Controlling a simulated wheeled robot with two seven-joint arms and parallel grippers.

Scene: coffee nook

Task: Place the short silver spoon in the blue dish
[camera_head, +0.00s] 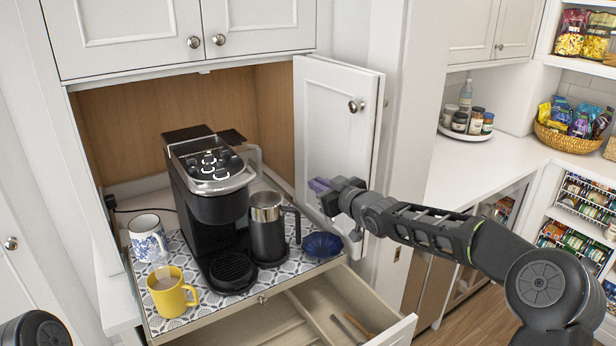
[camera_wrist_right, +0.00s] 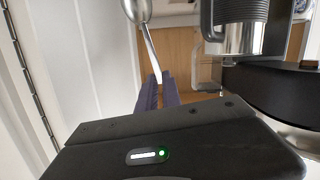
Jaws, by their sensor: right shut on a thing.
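My right gripper (camera_head: 322,186) is in front of the open cabinet door, above and slightly right of the blue dish (camera_head: 323,245). The dish is a small ribbed bowl at the right front corner of the patterned tray. In the right wrist view, my right gripper (camera_wrist_right: 158,92) is shut on the handle of the silver spoon (camera_wrist_right: 151,50). The spoon's bowl end points away from the fingers and is cut by the top edge. The spoon cannot be made out in the head view. My left gripper is out of view.
A black coffee maker (camera_head: 210,200), a steel jug (camera_head: 267,230), a patterned mug (camera_head: 148,238) and a yellow mug (camera_head: 171,292) stand on the tray (camera_head: 212,309). The cabinet door (camera_head: 338,125) hangs open behind my right gripper. An open drawer (camera_head: 310,310) below holds utensils.

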